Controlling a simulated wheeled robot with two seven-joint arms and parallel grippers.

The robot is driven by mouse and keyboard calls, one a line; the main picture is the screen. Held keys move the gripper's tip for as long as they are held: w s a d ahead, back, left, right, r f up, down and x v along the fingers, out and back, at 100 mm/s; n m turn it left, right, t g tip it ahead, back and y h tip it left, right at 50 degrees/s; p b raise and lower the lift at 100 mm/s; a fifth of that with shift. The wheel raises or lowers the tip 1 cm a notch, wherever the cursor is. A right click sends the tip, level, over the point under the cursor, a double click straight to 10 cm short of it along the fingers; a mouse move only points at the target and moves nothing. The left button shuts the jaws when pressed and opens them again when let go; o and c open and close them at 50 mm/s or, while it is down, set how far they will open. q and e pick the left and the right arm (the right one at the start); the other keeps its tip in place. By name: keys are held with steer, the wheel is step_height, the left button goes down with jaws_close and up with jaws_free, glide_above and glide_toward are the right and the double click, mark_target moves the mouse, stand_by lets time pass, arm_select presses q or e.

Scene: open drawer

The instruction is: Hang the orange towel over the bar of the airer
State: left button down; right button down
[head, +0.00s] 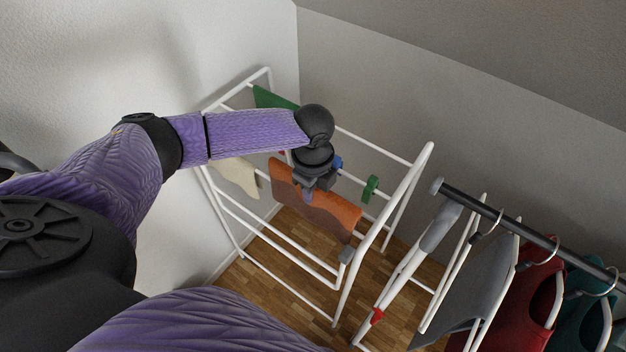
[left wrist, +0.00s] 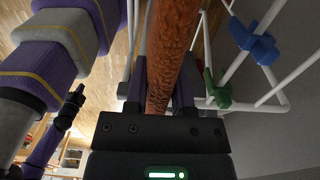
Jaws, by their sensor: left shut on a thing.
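The orange towel (head: 335,213) is at the front bar of the white airer (head: 422,165) in the head view. Its upper edge runs along the bar and its cloth slopes down to the right. My left gripper (head: 308,194) is over the towel's middle. In the left wrist view, the towel (left wrist: 172,50) runs as a narrow strip between the two fingers of my left gripper (left wrist: 158,95), which is shut on it. I cannot tell whether the towel rests on the bar.
A green cloth (head: 270,97) and a cream cloth (head: 236,174) hang on the airer. A green peg (head: 370,189) and a blue peg (head: 337,163) are on its bars. A rail (head: 520,230) with grey, red and teal garments stands at the right. Walls close in behind.

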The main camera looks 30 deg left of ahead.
mark_target(313, 208)
arm_select(q)
steer(key=shift+f+b, duration=1.85)
steer(key=shift+f, duration=1.8)
steer(key=shift+c, duration=1.9)
jaws_free()
